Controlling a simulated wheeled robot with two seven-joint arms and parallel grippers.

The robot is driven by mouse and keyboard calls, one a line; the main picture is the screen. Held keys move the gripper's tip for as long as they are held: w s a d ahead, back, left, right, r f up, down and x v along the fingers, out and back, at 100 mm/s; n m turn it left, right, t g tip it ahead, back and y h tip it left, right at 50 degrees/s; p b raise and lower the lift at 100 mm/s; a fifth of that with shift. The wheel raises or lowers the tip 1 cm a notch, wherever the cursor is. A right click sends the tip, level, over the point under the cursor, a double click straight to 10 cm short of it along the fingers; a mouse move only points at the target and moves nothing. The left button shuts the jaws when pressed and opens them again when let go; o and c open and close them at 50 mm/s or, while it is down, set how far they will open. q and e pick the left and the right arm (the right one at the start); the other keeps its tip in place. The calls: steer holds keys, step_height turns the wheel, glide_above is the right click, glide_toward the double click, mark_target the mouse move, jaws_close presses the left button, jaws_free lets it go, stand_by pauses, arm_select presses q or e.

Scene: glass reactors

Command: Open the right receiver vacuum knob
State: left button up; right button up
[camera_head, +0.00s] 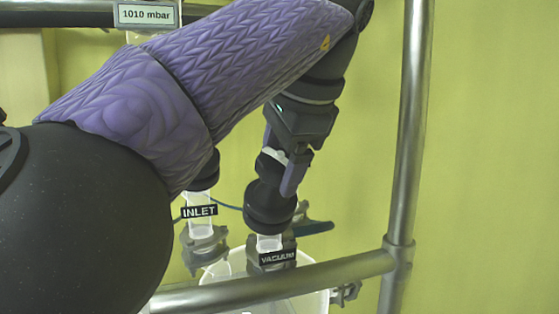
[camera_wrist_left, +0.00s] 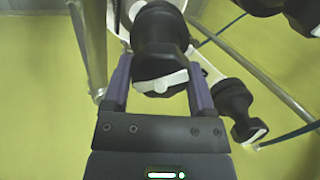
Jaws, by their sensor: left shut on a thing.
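The vacuum knob (camera_head: 268,207) is a black valve body above a white tube with a "VACUUM" label (camera_head: 278,258), right of centre in the head view. In the left wrist view the black knob (camera_wrist_left: 163,40) and its white handle (camera_wrist_left: 162,81) lie between the two purple fingers. My left gripper (camera_head: 281,172) comes down on the knob from above and is shut on it. It also shows in the left wrist view (camera_wrist_left: 160,80). My right gripper is not in view.
A similar knob above the "INLET" label (camera_head: 199,211) stands just left, partly hidden by my arm. A metal frame rail (camera_head: 300,281) crosses in front and a post (camera_head: 409,130) rises at right. A display (camera_head: 146,15) reads 1010 mbar. A white vessel (camera_head: 318,301) is below.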

arm_select(q)
steer(key=n, duration=0.5)
steer(key=shift+n+g, duration=0.3)
steer(key=shift+n, duration=0.3)
stand_by(0.4)
